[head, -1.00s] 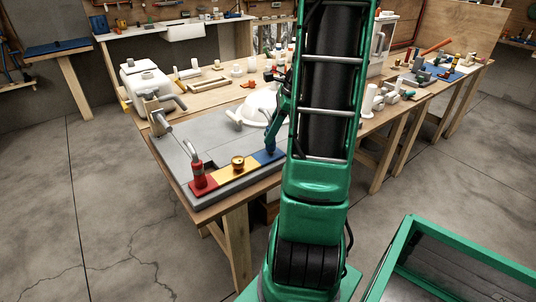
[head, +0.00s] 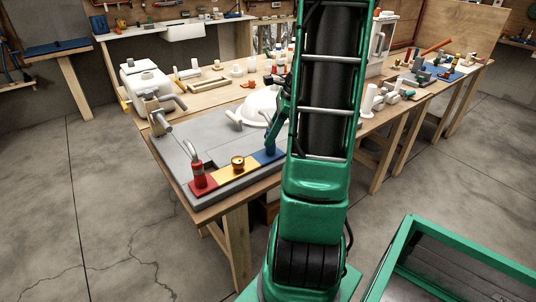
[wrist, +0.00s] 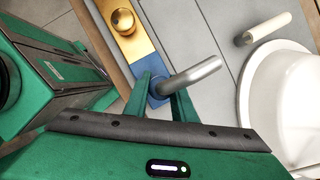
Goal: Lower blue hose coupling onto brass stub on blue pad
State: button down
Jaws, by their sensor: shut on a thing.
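My gripper (wrist: 160,95) is shut on the blue hose coupling (wrist: 156,88), with one finger on each side of it. A bent grey hose piece (wrist: 195,73) rises from the coupling toward the upper right in the wrist view. The coupling also shows in the head view (head: 270,147), upright over the blue pad (head: 259,159). The blue pad shows in the wrist view (wrist: 138,55) just beyond the fingers. The brass stub on the blue pad is hidden by the coupling and fingers. I cannot tell whether the coupling touches it.
A red coupling (head: 199,178) with a grey hose stands on the red pad. A brass fitting (head: 238,163) stands on the yellow pad, also in the wrist view (wrist: 123,21). A white bowl-like part (head: 258,107) lies close behind my gripper. The bench's front edge is near.

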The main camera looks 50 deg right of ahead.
jog(key=shift+f, duration=0.4)
dwell(0.4)
jog(key=c, duration=1.4)
grip_release()
jog(key=v, duration=1)
jog(key=shift+r, duration=0.35)
jog(key=shift+d, duration=0.1)
